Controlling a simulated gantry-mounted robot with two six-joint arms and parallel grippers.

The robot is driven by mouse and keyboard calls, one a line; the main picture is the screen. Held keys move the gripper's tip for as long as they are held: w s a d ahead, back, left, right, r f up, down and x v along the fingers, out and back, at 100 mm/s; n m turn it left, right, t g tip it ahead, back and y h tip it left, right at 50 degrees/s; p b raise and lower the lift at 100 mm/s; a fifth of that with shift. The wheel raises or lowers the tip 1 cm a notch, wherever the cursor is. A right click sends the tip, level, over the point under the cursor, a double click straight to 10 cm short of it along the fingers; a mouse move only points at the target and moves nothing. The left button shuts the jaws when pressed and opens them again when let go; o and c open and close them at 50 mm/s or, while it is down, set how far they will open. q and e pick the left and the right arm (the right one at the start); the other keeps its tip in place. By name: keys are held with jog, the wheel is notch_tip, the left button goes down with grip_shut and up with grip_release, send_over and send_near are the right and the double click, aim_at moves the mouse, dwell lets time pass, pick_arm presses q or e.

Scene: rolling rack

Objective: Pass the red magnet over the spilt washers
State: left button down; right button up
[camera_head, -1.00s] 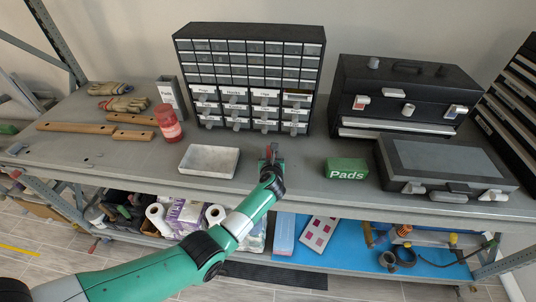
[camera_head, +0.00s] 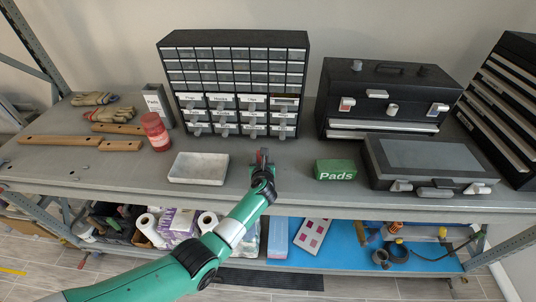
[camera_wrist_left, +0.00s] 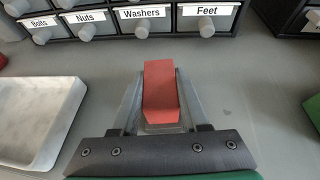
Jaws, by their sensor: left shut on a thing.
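The red magnet (camera_wrist_left: 161,92) is a red block between the fingers of my left gripper (camera_wrist_left: 160,100), which is shut on it. In the head view, my left gripper (camera_head: 263,160) is over the bench top, right of the pale tray and in front of the drawer cabinet. The spilt washers cannot be made out for certain. A few tiny dark spots (camera_head: 75,178) lie on the bench at the left, too small to name. My right gripper is not in view.
The drawer cabinet (camera_head: 233,38) has a Washers label (camera_wrist_left: 141,14) in the wrist view. A red jar (camera_head: 155,130), wooden handles (camera_head: 60,140) and black cases (camera_head: 390,75) also stand around.

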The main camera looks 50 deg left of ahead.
pick_arm(q)
jog(key=shift+s+a, duration=0.3)
jog(key=shift+s, duration=0.05)
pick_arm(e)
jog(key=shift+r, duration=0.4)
pick_arm(q)
jog(key=shift+s+a+r+p, duration=0.1)
jog(key=shift+s+a+p, duration=0.3)
jog(key=shift+p, duration=0.15)
jog(key=shift+s+a+p, duration=0.6)
jog(key=shift+s, duration=0.1)
jog(key=shift+s+a, duration=0.15)
jog(key=shift+s, duration=0.05)
jog(key=shift+s+a+f, duration=0.1)
jog(key=shift+f, duration=0.2)
jog(key=shift+s+a+r+p, duration=0.1)
jog(key=shift+s+a+p, duration=0.25)
jog(key=shift+p, duration=0.25)
jog(key=shift+s+a+p, duration=0.8)
jog(key=shift+s, duration=0.2)
jog(key=shift+s+a, duration=0.1)
jog(key=shift+s, duration=0.05)
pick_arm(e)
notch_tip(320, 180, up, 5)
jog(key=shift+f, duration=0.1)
